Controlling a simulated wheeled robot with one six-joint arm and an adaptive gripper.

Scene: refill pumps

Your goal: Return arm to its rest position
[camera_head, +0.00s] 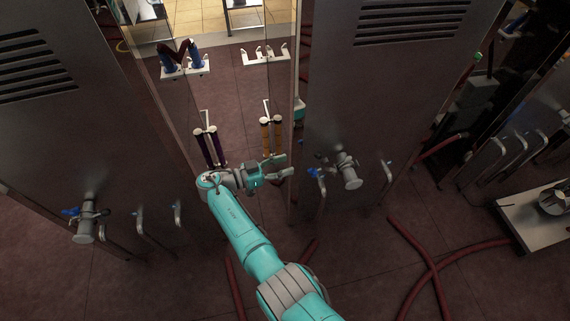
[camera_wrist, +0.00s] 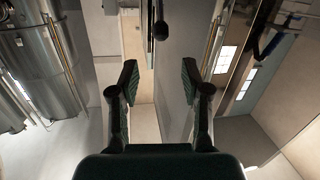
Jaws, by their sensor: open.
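My gripper (camera_head: 281,171) is at the end of my teal arm (camera_head: 245,235), which reaches up from the bottom of the head view. The gripper points right, in front of the gap between two grey cabinets, and its fingers are apart. In the wrist view the two fingers of my gripper (camera_wrist: 162,95) stand well apart with nothing between them. Behind them show a pale panel, a wall and ceiling-like surfaces.
The left cabinet (camera_head: 75,130) and right cabinet (camera_head: 375,90) carry taps and handles low down. The right tap (camera_head: 347,170) is close to my gripper. Red hoses (camera_head: 425,255) lie on the floor. A metal table (camera_head: 535,215) stands at the right. Steel tanks (camera_wrist: 35,65) show in the wrist view.

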